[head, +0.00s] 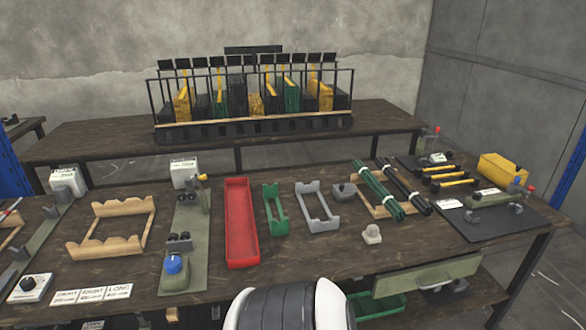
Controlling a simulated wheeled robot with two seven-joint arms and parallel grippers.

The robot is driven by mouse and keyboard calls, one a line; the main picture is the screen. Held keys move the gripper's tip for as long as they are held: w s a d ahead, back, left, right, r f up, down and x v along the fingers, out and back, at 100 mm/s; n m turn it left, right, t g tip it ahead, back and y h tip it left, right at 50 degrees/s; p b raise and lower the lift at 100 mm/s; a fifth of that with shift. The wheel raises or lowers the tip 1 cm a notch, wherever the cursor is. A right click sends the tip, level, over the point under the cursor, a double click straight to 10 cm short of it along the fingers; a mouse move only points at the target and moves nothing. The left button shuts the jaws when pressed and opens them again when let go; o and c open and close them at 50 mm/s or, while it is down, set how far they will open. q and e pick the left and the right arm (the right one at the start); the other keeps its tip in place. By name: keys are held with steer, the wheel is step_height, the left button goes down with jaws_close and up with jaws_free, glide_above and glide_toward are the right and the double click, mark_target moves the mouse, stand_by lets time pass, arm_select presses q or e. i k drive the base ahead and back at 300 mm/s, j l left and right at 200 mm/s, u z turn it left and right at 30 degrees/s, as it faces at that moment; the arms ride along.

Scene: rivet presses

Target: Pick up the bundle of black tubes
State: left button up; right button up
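The bundle of black tubes (403,187) lies on the right part of the near table, slanting from upper left to lower right. It rests on a wooden cradle (378,211), right beside a bundle of dark green tubes (372,183) with pale bands near its lower end. I cannot tell whether the two bundles touch. Neither of my grippers is in view. A white and black part of my own body shows at the bottom middle, well short of the tubes.
A grey holder (318,217), green holder (270,223) and red tray (241,245) stand left of the tubes. A small grey block (371,234) sits in front. A black mat (487,228) with fixtures lies to the right. A rack (250,125) stands on the back table.

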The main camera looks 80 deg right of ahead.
mark_target(408, 189)
steer(key=z, duration=3.4)
steer(key=u, duration=0.2)
steer(key=i+l+u, duration=0.15)
steer(key=u, duration=0.2)
steer(key=l+u, duration=0.3)
steer(key=i+l+u, duration=0.1)
steer(key=l+u, duration=0.25)
